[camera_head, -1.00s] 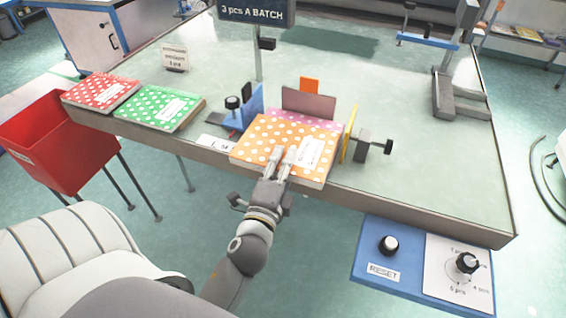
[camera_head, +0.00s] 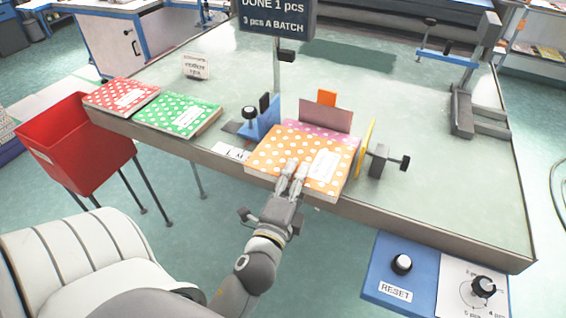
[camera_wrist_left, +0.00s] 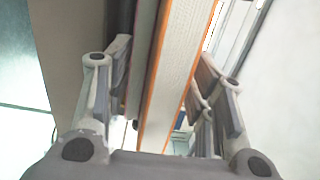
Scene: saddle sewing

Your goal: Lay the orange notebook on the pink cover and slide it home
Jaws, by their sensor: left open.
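The orange notebook (camera_head: 268,156), white-dotted with a white label, lies in the jig at the table's front edge, on top of the pink cover (camera_head: 318,137). Only a pink dotted strip shows behind the notebook. My left gripper (camera_head: 292,174) is at the notebook's near edge, its fingertips over the dotted top. In the left wrist view the orange-edged notebook (camera_wrist_left: 176,75) passes between the open fingers (camera_wrist_left: 165,75), with gaps on both sides. My right gripper is not in view.
A blue guide (camera_head: 262,120) is left of the notebook, a mauve back plate (camera_head: 325,117) behind, a yellow plate (camera_head: 366,146) with a clamp right. Red (camera_head: 120,96) and green (camera_head: 178,115) notebooks lie left. A red bin (camera_head: 75,145) stands below.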

